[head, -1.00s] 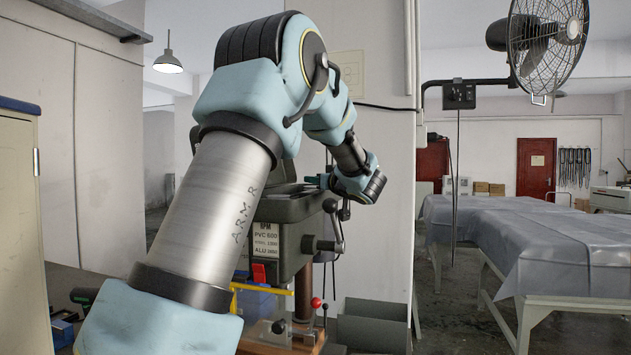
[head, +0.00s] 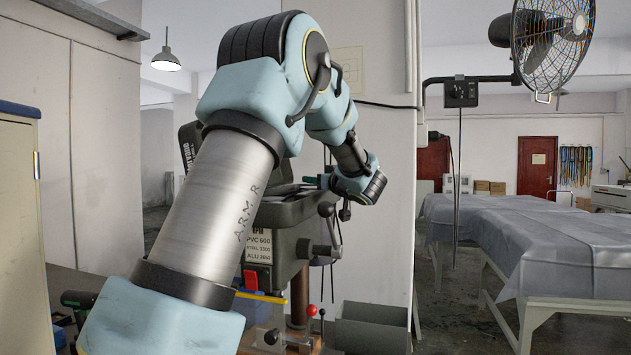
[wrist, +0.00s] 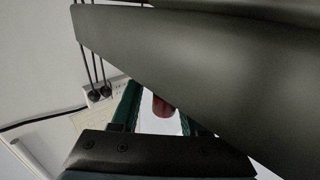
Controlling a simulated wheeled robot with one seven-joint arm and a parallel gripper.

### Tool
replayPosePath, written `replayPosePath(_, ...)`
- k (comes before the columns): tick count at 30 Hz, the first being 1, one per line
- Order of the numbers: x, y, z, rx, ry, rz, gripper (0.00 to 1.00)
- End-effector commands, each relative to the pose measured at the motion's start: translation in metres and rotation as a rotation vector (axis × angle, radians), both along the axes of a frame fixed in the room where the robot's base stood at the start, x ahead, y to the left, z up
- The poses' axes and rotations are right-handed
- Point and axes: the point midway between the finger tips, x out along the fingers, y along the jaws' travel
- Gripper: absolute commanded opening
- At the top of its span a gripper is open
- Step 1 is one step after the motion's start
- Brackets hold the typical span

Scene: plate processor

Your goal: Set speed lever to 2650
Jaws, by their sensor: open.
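A grey-green drill machine (head: 285,212) stands behind my arm, with a speed plate (head: 259,246) reading PVC 600, STEEL 1300 and ALU 2650. A crank lever with a dark knob (head: 326,209) is on its right side; I cannot tell whether this is the speed lever. In the wrist view, my gripper (wrist: 160,102) is open, its green fingers apart. A red cylindrical piece (wrist: 163,106) shows between them; I cannot tell whether they touch it. In the head view, my wrist is beside the machine's top and the fingertips are mostly hidden.
A large dark panel (wrist: 210,60) covers much of the wrist view, close to the fingers. Below the machine are a small red-knobbed lever (head: 312,310) and a grey bin (head: 370,327). Covered tables (head: 540,235) and a fan (head: 550,35) are at right.

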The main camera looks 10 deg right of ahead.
Motion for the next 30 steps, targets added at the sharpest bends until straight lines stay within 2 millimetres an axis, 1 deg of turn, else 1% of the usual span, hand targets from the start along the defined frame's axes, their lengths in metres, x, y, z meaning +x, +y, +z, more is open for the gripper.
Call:
replayPosePath(1, 0.000, 0.000, 0.000, 0.000, 0.000, 0.000, 0.51)
replayPosePath(3, 0.000, 0.000, 0.000, 0.000, 0.000, 0.001, 0.57)
replayPosePath(10, -0.001, 0.000, -0.001, 0.000, 0.001, 0.001, 0.57)
replayPosePath(14, -0.009, -0.003, -0.002, 0.000, 0.001, -0.001, 0.57)
replayPosePath(17, -0.024, -0.009, -0.003, -0.003, -0.001, -0.002, 0.57)
replayPosePath(24, -0.069, -0.025, -0.003, -0.002, -0.001, -0.003, 0.57)
replayPosePath(27, -0.084, -0.030, -0.003, -0.001, 0.000, -0.002, 0.57)
replayPosePath(30, -0.094, -0.033, -0.002, -0.001, 0.000, -0.001, 0.57)
